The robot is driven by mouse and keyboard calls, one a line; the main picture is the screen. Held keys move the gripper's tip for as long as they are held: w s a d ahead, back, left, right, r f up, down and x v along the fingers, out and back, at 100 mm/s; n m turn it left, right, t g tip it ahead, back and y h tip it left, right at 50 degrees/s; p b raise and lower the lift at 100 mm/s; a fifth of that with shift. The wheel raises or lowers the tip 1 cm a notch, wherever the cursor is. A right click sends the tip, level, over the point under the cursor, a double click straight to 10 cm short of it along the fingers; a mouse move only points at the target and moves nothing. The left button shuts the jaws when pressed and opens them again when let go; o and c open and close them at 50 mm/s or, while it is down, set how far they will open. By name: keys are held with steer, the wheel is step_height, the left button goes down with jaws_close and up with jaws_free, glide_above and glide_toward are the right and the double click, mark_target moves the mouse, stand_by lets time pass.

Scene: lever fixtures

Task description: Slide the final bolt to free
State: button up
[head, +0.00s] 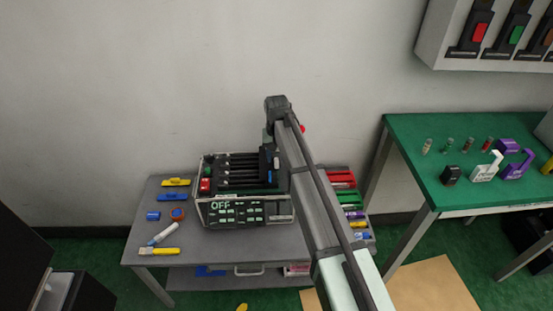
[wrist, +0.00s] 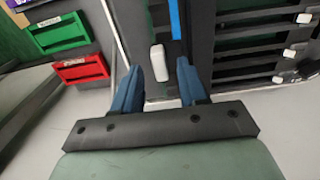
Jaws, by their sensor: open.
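A fixture box (head: 245,209) with a green-lettered "OFF" panel stands on the grey table. Several dark bars (head: 245,170) lie across its top. The wrist view shows several dark rails with white knobs (wrist: 291,52) on the right. My gripper (wrist: 160,68) is open, its two blue fingers pointing at the fixture. A separate white knob (wrist: 158,60) shows between the fingertips, beside a blue strip (wrist: 175,20). I cannot tell whether the fingers touch the knob or which knob is the final bolt. In the head view my arm covers the fixture's right side.
Red and green trays (head: 343,197) stand right of the fixture; a green one (wrist: 60,35) and a red one (wrist: 82,69) show in the wrist view. Markers and small tools (head: 160,251) lie at left. A green-topped table (head: 420,150) stands at right.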

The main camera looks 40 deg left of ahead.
steer(key=shift+f, duration=0.95)
steer(key=shift+c, duration=0.2)
jaws_close()
